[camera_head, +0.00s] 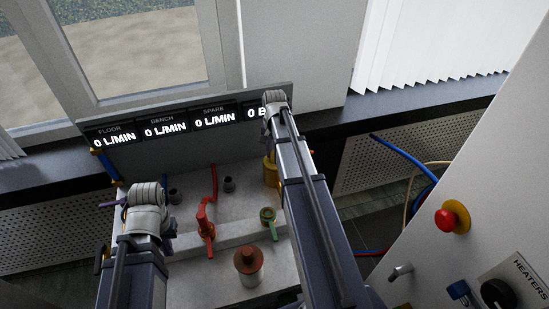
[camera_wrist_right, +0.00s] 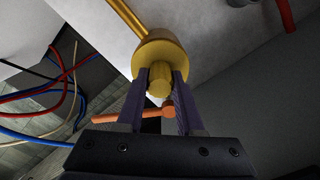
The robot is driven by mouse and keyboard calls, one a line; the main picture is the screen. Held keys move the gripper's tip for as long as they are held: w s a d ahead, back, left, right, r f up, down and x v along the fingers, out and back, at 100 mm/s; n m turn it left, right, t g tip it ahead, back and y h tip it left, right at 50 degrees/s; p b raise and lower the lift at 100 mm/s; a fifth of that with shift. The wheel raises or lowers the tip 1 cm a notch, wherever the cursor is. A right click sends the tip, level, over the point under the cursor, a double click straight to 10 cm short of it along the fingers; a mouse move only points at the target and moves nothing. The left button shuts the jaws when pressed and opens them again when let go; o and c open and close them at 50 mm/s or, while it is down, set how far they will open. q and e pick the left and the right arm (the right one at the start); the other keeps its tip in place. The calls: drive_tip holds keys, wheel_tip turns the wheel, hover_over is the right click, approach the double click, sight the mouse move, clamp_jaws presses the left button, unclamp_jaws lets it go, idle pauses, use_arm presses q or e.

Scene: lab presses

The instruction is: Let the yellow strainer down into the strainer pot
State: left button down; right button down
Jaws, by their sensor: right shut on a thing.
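My right gripper (camera_wrist_right: 160,80) is shut on the yellow strainer (camera_wrist_right: 160,88), with one dark finger on each side of its narrow grip. A wider gold round body (camera_wrist_right: 163,55) lies just past the fingertips, with a gold pipe at its upper left. I cannot tell where the strainer ends and the pot begins, or how deep it sits. In the head view the gold strainer pot (camera_head: 270,174) stands at the back of the bench, partly behind my right arm, which hides the right fingers. My left gripper (camera_head: 148,205) is at lower left, away from the pot; its jaws are unclear.
A red valve (camera_head: 205,222), a green valve (camera_head: 268,216) and a brown-topped grey cylinder (camera_head: 248,262) stand on the light bench. A display panel (camera_head: 185,126) is behind. An orange bar (camera_wrist_right: 132,113) passes near my right fingers. Hoses and a red button (camera_head: 447,219) are at right.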

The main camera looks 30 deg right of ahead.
drive_tip(key=shift+r, duration=0.1)
drive_tip(key=shift+f, duration=0.25)
drive_tip(key=c, duration=0.5)
unclamp_jaws()
drive_tip(key=shift+r, duration=0.1)
drive_tip(key=shift+c, duration=0.2)
wheel_tip(320, 180, up, 12)
drive_tip(key=p, duration=1.2)
drive_tip(key=shift+r, duration=0.2)
